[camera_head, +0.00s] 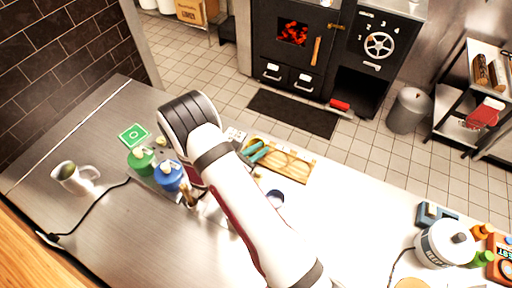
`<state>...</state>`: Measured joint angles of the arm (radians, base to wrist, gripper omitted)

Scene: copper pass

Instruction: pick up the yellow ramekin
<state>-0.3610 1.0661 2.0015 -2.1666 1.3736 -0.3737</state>
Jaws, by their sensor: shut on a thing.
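My arm crosses the middle of the view and hides much of the counter behind it. Just right of the arm, two short teal fingers appear to be my gripper (256,151), partly hidden by the arm. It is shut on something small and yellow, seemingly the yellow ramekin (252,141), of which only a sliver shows. I cannot tell whether it is clear of the surface.
A wooden board (297,174) with round hollows lies right beside the fingers. Green (141,160) and blue (169,176) bottles stand left of the arm, near a white jug (75,178). A large white pot (445,245) stands at right. The front-left counter is mostly bare.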

